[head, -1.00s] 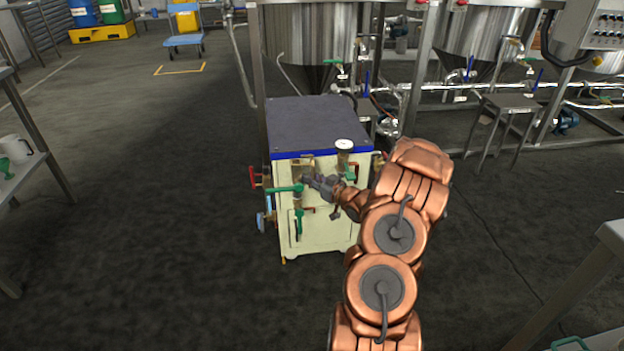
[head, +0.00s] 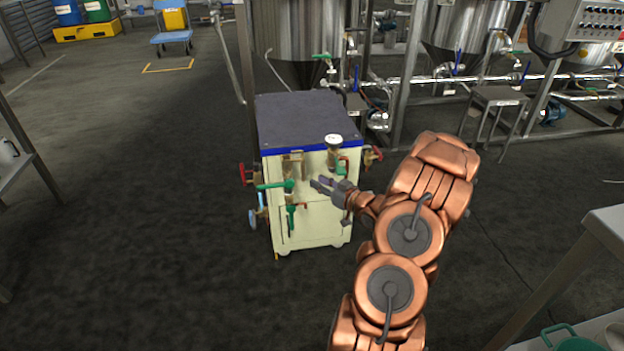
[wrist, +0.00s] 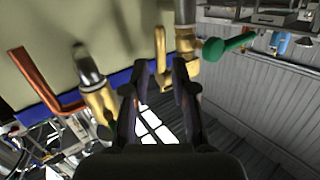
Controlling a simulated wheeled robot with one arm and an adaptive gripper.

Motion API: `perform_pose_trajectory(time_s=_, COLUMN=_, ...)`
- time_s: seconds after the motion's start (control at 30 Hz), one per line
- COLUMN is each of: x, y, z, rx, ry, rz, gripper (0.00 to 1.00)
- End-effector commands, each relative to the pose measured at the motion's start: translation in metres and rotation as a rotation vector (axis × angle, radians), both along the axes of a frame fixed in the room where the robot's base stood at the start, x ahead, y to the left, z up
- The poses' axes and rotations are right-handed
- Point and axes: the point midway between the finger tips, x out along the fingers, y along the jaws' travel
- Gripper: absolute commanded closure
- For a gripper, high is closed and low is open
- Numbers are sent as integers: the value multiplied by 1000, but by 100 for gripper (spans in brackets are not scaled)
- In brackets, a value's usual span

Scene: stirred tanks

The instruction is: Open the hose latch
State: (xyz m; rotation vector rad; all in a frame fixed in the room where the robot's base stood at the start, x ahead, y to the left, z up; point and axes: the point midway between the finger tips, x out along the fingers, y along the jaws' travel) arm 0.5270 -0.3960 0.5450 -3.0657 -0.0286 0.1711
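The cream cabinet (head: 318,222) with a dark top carries brass pipe fittings on its front. My gripper (head: 318,187) is in front of them, right of a green-handled valve (head: 274,186). In the wrist view my gripper (wrist: 156,85) has its two dark fingers apart, with nothing clearly held. A brass strip (wrist: 160,48) shows just beyond the fingertips, in the gap between them. A brass fitting with a grey end (wrist: 90,68) is left of the fingers, and a green lever (wrist: 228,44) is right. I cannot tell which part is the hose latch.
Red handles stick out at the cabinet's left (head: 243,173) and right (head: 373,154). A gauge (head: 334,141) stands at its front top edge. A lower green handle (head: 291,215) hangs below. Steel tanks (head: 300,38) stand behind. Floor left of the cabinet is clear.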

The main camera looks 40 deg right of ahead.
Motion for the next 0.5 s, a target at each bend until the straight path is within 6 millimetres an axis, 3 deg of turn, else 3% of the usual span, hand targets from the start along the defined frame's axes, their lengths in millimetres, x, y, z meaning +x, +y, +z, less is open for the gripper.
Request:
perform_pose_trajectory(time_s=0.2, x=-25, y=0, z=3, rx=3, ry=-1, rz=0, gripper=74)
perform_pose_trajectory(time_s=0.5, x=-38, y=0, z=5, rx=2, ry=-2, rz=1, gripper=74)
